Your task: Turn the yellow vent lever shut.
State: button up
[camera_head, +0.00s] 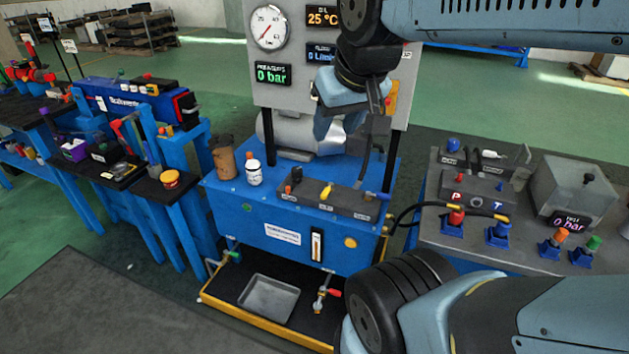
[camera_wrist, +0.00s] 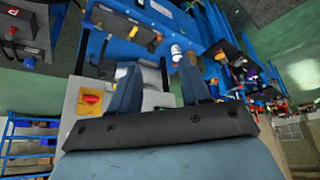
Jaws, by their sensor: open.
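The yellow vent lever (camera_head: 327,191) sits in the middle of a dark valve block (camera_head: 335,201) on top of the blue power unit (camera_head: 285,235). Its handle looks slanted; its exact angle is too small to tell. My gripper (camera_head: 338,128) is open and empty, above and behind the block, in front of the gauge panel. Both fingers show apart in the wrist view (camera_wrist: 163,90), where the valve block (camera_wrist: 135,28) appears small beyond them.
A white bottle (camera_head: 253,173) and a brown canister (camera_head: 224,160) stand left of the valve block. The grey gauge panel (camera_head: 290,70) rises behind. A hose-connection bench (camera_head: 470,235) is at right, a blue workbench at left. My arm covers the lower right.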

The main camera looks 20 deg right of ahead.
jog(key=w, duration=0.1)
jog(key=m+g, duration=0.6)
jog(key=m, duration=0.3)
send_over(325, 191)
notch_tip(325, 191, down, 29)
jog(key=f, duration=1.3)
jog(key=shift+w+d+f, duration=0.1)
jog(key=shift+d+f, duration=0.1)
grip_shut()
